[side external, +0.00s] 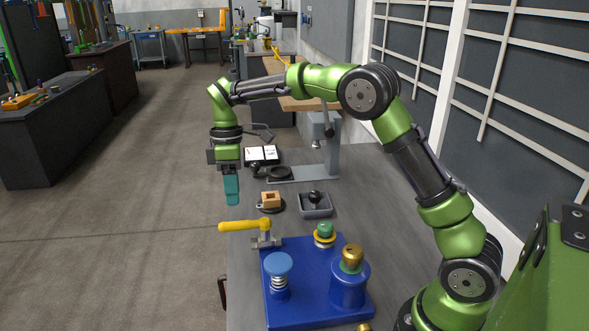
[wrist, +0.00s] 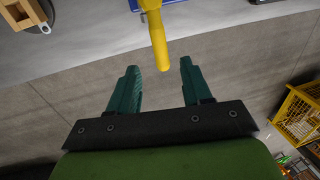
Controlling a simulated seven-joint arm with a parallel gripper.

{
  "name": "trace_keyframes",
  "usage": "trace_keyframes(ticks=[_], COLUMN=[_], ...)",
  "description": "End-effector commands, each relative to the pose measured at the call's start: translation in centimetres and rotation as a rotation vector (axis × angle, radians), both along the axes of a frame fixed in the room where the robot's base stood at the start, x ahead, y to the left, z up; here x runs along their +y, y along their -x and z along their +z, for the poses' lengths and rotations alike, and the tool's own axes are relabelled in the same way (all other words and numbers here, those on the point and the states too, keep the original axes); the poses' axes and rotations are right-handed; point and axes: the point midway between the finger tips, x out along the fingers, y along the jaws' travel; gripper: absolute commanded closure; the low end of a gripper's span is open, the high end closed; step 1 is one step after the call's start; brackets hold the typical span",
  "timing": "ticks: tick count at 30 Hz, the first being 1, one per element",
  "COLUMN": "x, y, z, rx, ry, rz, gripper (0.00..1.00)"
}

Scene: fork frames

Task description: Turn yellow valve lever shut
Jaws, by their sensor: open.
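The yellow valve lever (side external: 245,225) sticks out to the left from a metal valve body (side external: 266,241) at the back left corner of a blue base (side external: 318,300). In the wrist view the lever (wrist: 157,45) points down from the top edge, roughly in line with the gap between my fingers. My gripper (side external: 231,190) hangs with its teal fingers pointing down, above and behind the lever in the side view, apart from it. In the wrist view the fingers of my gripper (wrist: 160,75) are spread and empty.
The blue base carries a blue-capped spring post (side external: 278,265), a green-and-yellow knob (side external: 324,233) and a brass-topped cylinder (side external: 351,258). Behind it on the grey table are a wooden block (side external: 270,200), a grey tray (side external: 316,207) and a press stand (side external: 322,150). Left of the table is open floor.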

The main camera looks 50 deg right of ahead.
Motion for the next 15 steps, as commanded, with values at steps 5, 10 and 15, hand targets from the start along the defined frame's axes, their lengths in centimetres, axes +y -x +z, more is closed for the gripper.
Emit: trace_keyframes(ticks=[5, 10, 15], x=[0.5, 0.8, 1.0], y=[0.6, 0.9, 1.0], z=[-3.7, -6.0, -6.9], rx=[0.004, 0.002, 0.001], ry=[0.0, 0.001, 0.0], rz=[0.0, -0.001, -0.002], gripper=[0.51, 0.51, 0.51])
